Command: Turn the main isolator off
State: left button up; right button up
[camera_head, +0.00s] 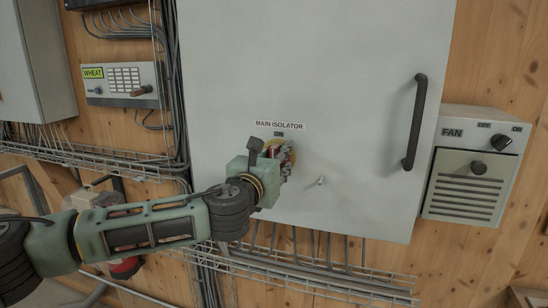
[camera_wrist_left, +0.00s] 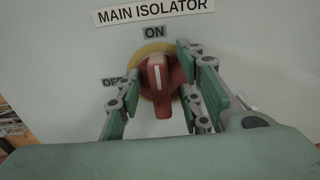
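The main isolator is a red rotary knob (camera_wrist_left: 157,78) on a yellow disc (camera_wrist_left: 150,49), on the front of a grey cabinet (camera_head: 330,60). The knob's white line stands nearly upright, toward the ON label (camera_wrist_left: 154,31); the OFF label (camera_wrist_left: 111,81) is at its left, partly covered by a finger. My left gripper (camera_wrist_left: 165,98) is open in front of the cabinet, its fingers on both sides of the knob. In the left wrist view I cannot tell whether they touch it. In the head view the left gripper (camera_head: 284,160) hides most of the knob. My right gripper is not in view.
A black door handle (camera_head: 415,122) and a small latch (camera_head: 320,181) are on the cabinet. A fan box (camera_head: 470,170) is at the right, and a WHEAT control panel (camera_head: 122,84) at the left. Wire cable trays (camera_head: 330,283) run below the cabinet.

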pick_arm(q)
grip_shut()
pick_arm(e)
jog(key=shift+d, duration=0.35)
